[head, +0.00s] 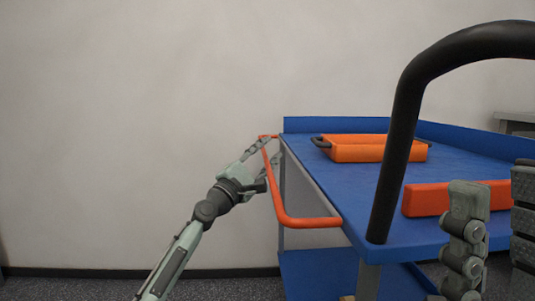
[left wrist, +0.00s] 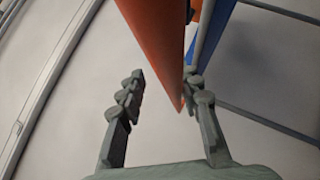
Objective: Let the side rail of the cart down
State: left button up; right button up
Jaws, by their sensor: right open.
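The cart (head: 330,190) is blue, with an orange side rail (head: 276,196) standing out from its left edge at about the height of the top. My left gripper (head: 270,151) is at the far part of this rail. In the left wrist view its two fingers (left wrist: 166,90) are apart, with the orange rail (left wrist: 160,38) showing between them, nearer the right finger. I cannot tell whether they touch.
A black push handle (head: 400,130) rises at the cart's near end. An orange tray with dark handles (head: 365,153) and another orange item (head: 430,199) are on the blue top. A plain wall stands behind, and the floor to the left is clear.

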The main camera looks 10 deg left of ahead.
pick_arm(q)
jog(key=shift+s+a+r, duration=0.1)
jog(key=v, duration=1.2)
jog(key=shift+c, duration=0.3)
